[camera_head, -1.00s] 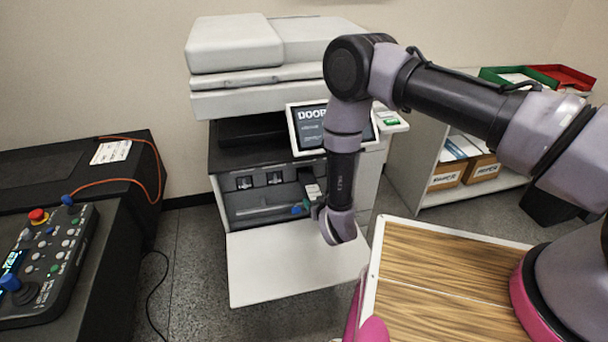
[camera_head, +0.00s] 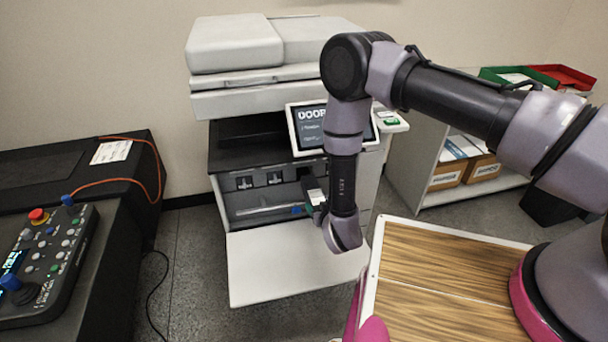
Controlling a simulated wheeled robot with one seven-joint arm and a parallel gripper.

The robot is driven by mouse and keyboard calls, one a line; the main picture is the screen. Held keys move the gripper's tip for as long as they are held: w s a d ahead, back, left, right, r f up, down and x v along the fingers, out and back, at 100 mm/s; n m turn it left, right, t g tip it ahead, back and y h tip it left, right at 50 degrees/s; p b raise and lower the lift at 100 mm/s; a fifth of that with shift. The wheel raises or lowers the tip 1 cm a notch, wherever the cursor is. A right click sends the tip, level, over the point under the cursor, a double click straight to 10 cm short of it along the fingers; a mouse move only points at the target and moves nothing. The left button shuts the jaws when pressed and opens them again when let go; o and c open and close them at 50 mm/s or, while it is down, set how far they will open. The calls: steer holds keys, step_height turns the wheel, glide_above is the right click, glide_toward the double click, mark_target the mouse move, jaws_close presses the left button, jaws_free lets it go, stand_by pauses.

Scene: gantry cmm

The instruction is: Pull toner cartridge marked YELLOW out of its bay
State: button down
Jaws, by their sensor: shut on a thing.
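The printer (camera_head: 255,105) stands against the wall with its front door (camera_head: 275,275) folded down flat. Two dark cartridge fronts (camera_head: 245,182) and (camera_head: 275,178) show in the bays at the left of the opening. A dark cartridge with a pale label (camera_head: 315,196) sticks out at the right of the opening, beside my gripper; its marking is too small to read. My gripper (camera_head: 321,216) is shut on this cartridge, though my wrist hides most of the fingers. How much of the cartridge is still inside its bay is unclear.
A blue part (camera_head: 297,210) sits low in the printer opening. The printer screen (camera_head: 310,127) is close to my forearm. A shelf (camera_head: 475,187) with boxes stands at right, a control panel (camera_head: 40,260) on a dark bench at left. The space above the folded door is free.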

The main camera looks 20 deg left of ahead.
steer(key=shift+v, duration=2.7)
steer(key=shift+f, duration=0.1)
